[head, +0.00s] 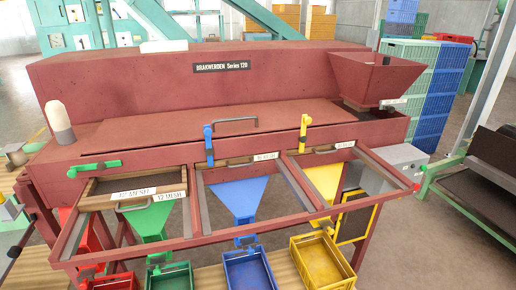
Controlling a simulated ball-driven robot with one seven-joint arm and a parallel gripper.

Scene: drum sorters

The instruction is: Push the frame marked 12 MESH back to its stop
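The frame marked 12 MESH (103,203) is a wood-rimmed tray at the left bay of the dark red sorter. It sticks out toward me on its rails, with a dark mesh strip showing behind its front rim and a metal pull handle (133,208) on its front. The label 12 MESH shows on its front. A green lever (94,168) lies about level just above and behind it. The frame's back part is hidden under the sorter's body, so its stop is not visible. My gripper is not in view.
Two other frames, one marked 16 MESH (266,156), sit farther in, beside an upright blue lever (208,145) and yellow lever (303,134). A red rail (240,231) runs across the front. Below hang coloured chutes above a blue bin (249,270) and a yellow bin (321,262).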

